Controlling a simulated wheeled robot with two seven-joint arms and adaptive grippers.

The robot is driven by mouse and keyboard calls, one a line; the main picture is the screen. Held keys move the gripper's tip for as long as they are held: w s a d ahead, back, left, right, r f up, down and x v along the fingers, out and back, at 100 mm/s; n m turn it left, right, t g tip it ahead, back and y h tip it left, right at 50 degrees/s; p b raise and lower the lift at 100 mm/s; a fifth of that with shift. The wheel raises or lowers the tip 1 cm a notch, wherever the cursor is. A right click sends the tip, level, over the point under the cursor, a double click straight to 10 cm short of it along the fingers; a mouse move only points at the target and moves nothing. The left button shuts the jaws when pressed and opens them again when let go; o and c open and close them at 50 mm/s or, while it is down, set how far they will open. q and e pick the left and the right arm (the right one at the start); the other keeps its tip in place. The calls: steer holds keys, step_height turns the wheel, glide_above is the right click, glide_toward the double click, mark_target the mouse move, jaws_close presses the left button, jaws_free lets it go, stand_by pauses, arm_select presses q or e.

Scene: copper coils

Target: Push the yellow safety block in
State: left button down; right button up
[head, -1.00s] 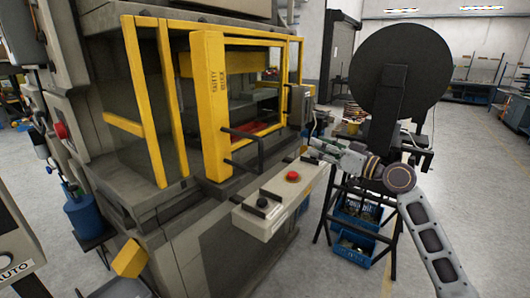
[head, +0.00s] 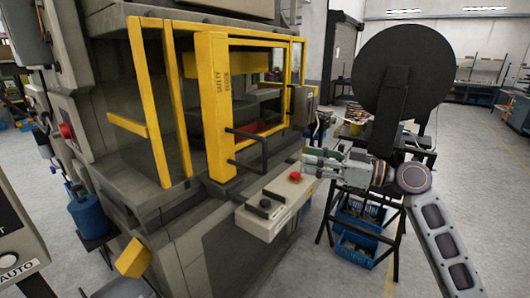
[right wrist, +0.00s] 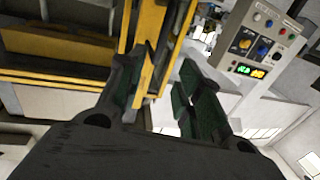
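The yellow safety block (head: 213,110) is a tall upright bar with dark lettering, at the front of the press opening in the head view. A black bar handle (head: 262,152) sticks out from its right side. My right gripper (head: 305,164) is to the right of the handle, apart from it, above the right end of the control box. In the right wrist view the right gripper (right wrist: 160,90) has its green-padded fingers spread with nothing held between them. Yellow parts show beyond the fingers there; I cannot tell which are the block. My left gripper is out of view.
A control box (head: 262,228) with a red button (head: 295,177) juts out below the handle. A large black reel (head: 402,70) stands on a frame behind my right arm, with blue bins (head: 355,238) beneath. A button panel (right wrist: 262,35) shows in the right wrist view.

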mark_target(265, 169)
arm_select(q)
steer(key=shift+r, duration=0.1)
arm_select(e)
steer(key=shift+a, duration=0.1)
